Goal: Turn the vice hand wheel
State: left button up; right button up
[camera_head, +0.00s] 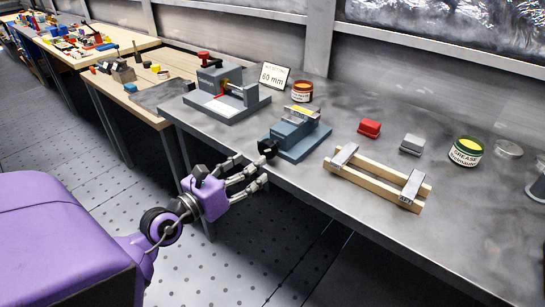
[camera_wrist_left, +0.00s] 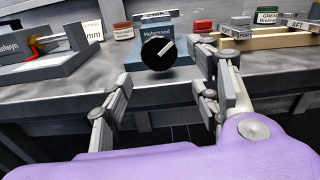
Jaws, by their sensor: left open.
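The vice (camera_head: 297,132) is a blue-grey block near the front edge of the grey bench. Its black hand wheel (camera_head: 267,148) faces the aisle and shows a pale handle bar across it. In the left wrist view the hand wheel (camera_wrist_left: 158,52) is seen face on, with a light bar pointing up and right. My left gripper (camera_head: 250,177) is open and empty in front of the bench edge, a little short of the wheel. In the left wrist view its fingers (camera_wrist_left: 165,95) stand apart, below and either side of the wheel, not touching it. My right gripper is out of view.
A grey fixture with a red knob (camera_head: 222,92) stands left of the vice, with a "60 mm" sign (camera_head: 273,76) behind. A wooden frame (camera_head: 378,175) lies to the right.

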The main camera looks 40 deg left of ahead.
aim_at(263, 152)
pick_arm(q)
jog(key=w, duration=0.4)
jog(key=w+p, duration=0.1)
jog(key=w, duration=0.1)
jog(key=shift+w+d+r, duration=0.15)
jog(key=shift+w+r, duration=0.2)
jog(key=shift+w+f, duration=0.1)
jog(key=shift+w, duration=0.6)
jog(key=c, duration=1.1)
jog(key=shift+n+p, duration=0.5)
jog(key=shift+p, duration=0.05)
jog(key=shift+n+p, duration=0.45)
jog(key=shift+n, duration=0.05)
jog(key=o, duration=1.1)
jog(key=shift+f, duration=0.1)
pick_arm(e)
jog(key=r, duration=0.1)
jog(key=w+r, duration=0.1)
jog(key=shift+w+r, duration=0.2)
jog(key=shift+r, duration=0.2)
